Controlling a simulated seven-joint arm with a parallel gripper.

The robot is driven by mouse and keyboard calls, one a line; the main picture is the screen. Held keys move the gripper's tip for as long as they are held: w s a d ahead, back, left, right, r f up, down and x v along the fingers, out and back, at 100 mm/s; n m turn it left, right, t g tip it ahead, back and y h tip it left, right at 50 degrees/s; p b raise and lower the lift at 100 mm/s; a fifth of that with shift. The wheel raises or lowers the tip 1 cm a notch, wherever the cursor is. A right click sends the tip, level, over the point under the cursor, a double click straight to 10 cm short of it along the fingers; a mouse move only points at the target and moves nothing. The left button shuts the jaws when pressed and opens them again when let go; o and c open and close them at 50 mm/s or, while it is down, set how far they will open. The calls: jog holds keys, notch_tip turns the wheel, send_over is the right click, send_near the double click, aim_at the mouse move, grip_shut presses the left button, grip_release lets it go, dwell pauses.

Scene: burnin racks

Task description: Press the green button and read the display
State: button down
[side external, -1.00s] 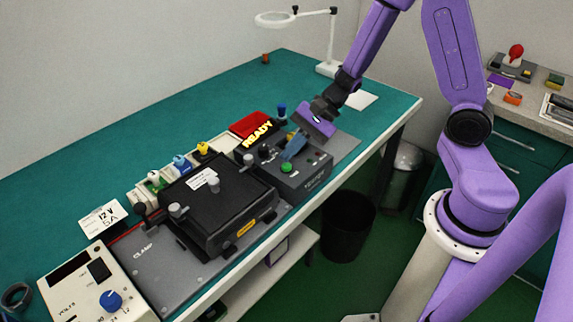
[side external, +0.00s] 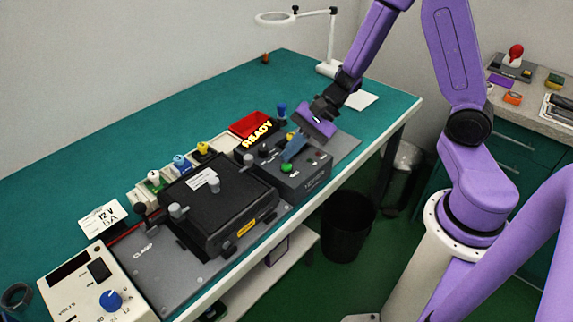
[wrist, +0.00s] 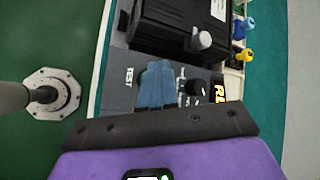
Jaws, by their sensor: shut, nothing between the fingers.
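The green button (side external: 286,168) sits on top of a dark grey control box (side external: 316,177), near its front left. The lit display (side external: 257,135) stands at the back of that box and reads "READY" in yellow. My gripper (side external: 289,154) is shut and empty, with its blue fingers just above the box, behind and slightly right of the button. Whether the fingertips touch the box, I cannot tell. In the wrist view my gripper (wrist: 156,75) covers part of the box top.
A black clamp fixture (side external: 222,208) stands left of the control box. A power supply (side external: 95,285) with a blue knob is at the front left. A red bin (side external: 250,124) and several coloured plugs line the back. The green bench (side external: 230,90) is clear behind them.

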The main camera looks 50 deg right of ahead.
aim_at(291, 164)
jog(key=shift+f, duration=0.25)
jog(key=shift+f, duration=0.2)
jog(key=shift+f, duration=0.4)
dwell(0.6)
jog(key=shift+r, duration=0.15)
dwell(0.3)
jog(key=shift+r, duration=0.7)
jog(key=shift+r, duration=2.5)
